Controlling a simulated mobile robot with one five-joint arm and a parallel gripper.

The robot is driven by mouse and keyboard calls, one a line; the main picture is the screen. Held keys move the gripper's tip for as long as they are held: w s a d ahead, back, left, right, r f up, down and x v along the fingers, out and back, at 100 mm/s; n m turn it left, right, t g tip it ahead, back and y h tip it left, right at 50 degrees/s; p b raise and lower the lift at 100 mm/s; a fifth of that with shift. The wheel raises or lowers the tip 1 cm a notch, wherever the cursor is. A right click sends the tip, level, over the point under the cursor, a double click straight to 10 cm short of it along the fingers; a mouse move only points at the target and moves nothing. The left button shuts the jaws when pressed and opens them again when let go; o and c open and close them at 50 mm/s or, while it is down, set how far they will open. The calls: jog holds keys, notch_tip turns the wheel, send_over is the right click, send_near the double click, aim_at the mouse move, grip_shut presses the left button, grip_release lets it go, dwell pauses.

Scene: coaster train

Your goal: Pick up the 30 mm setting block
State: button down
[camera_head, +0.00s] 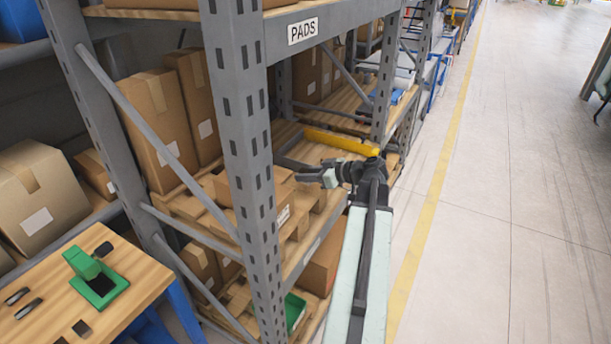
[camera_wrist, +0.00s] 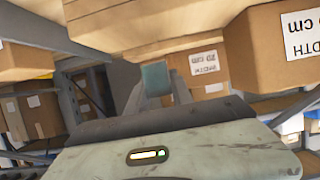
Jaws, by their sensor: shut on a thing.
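A small grey-teal block (camera_wrist: 156,78), which looks like the setting block, sits between the finger tips in the wrist view. My gripper (camera_wrist: 158,88) is shut on it, with cardboard boxes behind. In the head view my gripper (camera_head: 300,168) reaches left into the rack bay under the PADS label, above a wooden shelf. The block cannot be made out in the head view. Its size cannot be read in either view.
A grey rack post (camera_head: 240,150) stands left of my arm. A yellow bar (camera_head: 340,141) lies just behind my gripper. Cardboard boxes (camera_head: 160,120) fill the bay to the left. A wooden table (camera_head: 135,262) with a green holder (camera_head: 98,280) stands lower left. The right aisle is clear.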

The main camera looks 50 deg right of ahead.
jog(key=s+d+r+p, duration=0.1)
jog(key=s+d, duration=0.6)
jog(key=s, duration=0.7)
jog(key=shift+d, duration=0.2)
jog(key=shift+s+r, duration=0.1)
